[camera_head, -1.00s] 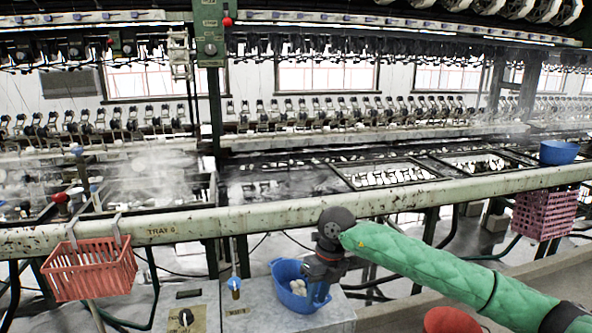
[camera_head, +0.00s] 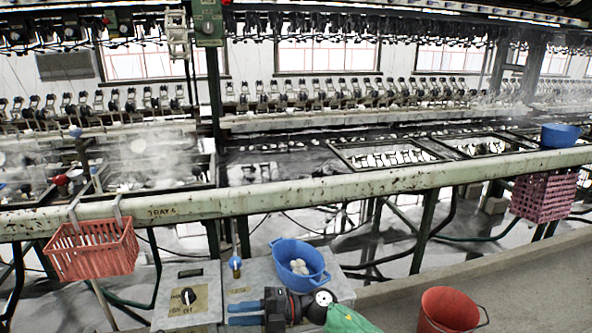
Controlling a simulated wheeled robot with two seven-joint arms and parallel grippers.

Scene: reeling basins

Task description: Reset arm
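My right gripper (camera_head: 245,314) is low in the head view, left of my green-sleeved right arm. Its two blue fingers point left with a gap between them, and nothing shows in the gap. It is apart from the blue basket (camera_head: 284,254), which stands upright on the grey box above and to the right of it in the picture. White cocoons (camera_head: 299,267) lie in the basket. My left gripper is not in view.
A grey control box (camera_head: 188,277) with a knob stands beside the gripper. A red bucket (camera_head: 449,309) is at the lower right. A red basket (camera_head: 92,250) and a pink crate (camera_head: 545,196) hang from the long rail (camera_head: 300,194). A blue bowl (camera_head: 560,135) sits at the far right.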

